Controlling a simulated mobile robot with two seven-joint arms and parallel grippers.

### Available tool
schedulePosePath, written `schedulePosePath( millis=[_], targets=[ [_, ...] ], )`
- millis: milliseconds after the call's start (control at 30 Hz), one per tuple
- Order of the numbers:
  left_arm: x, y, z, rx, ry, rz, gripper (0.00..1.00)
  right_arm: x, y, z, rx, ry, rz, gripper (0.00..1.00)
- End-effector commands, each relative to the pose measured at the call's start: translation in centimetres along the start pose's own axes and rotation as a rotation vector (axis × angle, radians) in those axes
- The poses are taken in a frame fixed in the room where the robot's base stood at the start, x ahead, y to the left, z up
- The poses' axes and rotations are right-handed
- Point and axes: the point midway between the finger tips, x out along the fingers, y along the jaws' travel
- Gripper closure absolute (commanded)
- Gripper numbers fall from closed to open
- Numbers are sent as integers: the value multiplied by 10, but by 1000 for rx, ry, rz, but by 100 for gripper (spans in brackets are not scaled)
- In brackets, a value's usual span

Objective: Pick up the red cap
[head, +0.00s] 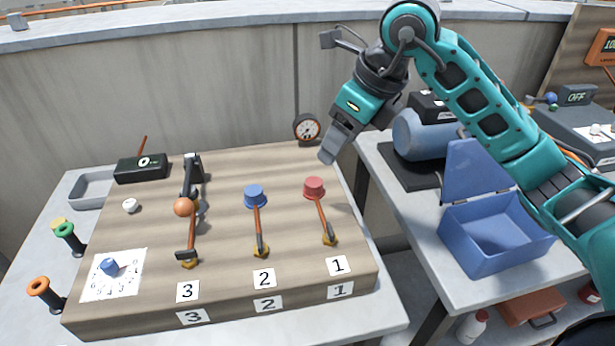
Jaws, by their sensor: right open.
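The red cap (314,188) sits at the back end of the station marked 1 on the wooden board (225,318), at the top of an orange lever-like stem. My right gripper (328,155) is above and a little behind the red cap in the picture, pointing down, apart from it and empty. Its fingers show nearly edge-on. My left gripper is not in view.
A blue cap (255,196) is left of the red one, at station 2. An orange ball (184,207) tops station 3. A gauge (307,128) stands behind. An open blue box (496,236) is on the right table. A grey wall (230,90) closes the back.

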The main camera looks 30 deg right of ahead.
Motion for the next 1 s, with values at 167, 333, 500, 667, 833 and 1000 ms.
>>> schedulePosePath(
  millis=[167, 333, 500, 667, 833, 1000],
  targets=[
    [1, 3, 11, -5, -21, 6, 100, 38, 1, -1, 0, 3, 5, 38],
    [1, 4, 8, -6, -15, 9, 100, 57, 0, 0, 1, 1, 2, 38],
    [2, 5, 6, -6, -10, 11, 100, 70, 0, 1, 0, 2, 4, 38],
    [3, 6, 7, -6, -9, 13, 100, 95, -2, 3, 2, 2, 6, 38],
    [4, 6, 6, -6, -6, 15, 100, 111, -3, 3, 0, 1, 3, 38],
    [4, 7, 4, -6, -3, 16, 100, 112, -3, 3, -1, 0, 1, 38]
  ],
)
